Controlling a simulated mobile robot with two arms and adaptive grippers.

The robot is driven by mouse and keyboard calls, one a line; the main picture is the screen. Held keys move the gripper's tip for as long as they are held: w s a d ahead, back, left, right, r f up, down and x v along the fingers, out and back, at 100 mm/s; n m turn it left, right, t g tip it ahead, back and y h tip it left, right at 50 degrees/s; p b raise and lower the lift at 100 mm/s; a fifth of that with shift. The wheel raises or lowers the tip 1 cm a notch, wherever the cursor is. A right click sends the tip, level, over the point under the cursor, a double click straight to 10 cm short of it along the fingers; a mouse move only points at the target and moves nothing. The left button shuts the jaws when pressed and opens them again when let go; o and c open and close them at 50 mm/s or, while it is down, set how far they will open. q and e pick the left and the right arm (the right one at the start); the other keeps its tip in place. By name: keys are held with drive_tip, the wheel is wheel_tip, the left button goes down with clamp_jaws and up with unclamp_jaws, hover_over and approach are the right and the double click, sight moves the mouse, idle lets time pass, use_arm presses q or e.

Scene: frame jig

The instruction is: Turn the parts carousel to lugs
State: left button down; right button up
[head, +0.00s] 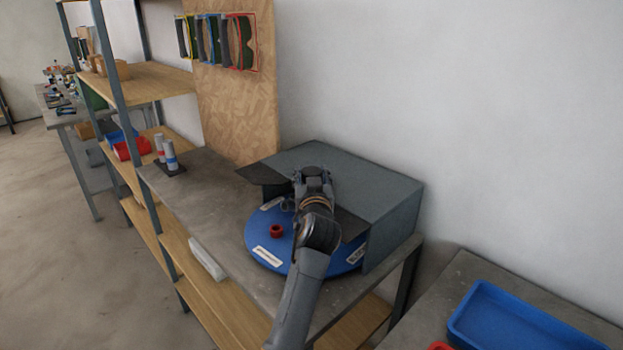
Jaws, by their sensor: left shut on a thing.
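The parts carousel (300,262) is a round blue disc on the grey bench, partly under a dark grey hood (350,172). It bears white labels, one at the near left (268,257) and one at the right edge (356,254), too small to read. A red round piece (276,230) sits on its exposed left part. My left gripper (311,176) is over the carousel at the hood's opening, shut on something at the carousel. Its fingertips and what they hold are hidden by the hand and arm. My right gripper is out of view.
A light bar (207,260) lies along the front edge. Coloured frames (217,42) hang on a wooden board. A blue tray (520,325) is at lower right. The bench left of the carousel is clear.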

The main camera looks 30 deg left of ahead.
use_arm(q)
drive_tip(key=shift+r, duration=0.15)
drive_tip(key=c, duration=1)
unclamp_jaws()
drive_tip(key=o, duration=0.4)
wheel_tip(320, 180, up, 10)
drive_tip(key=shift+f, duration=0.1)
drive_tip(key=shift+c, duration=0.2)
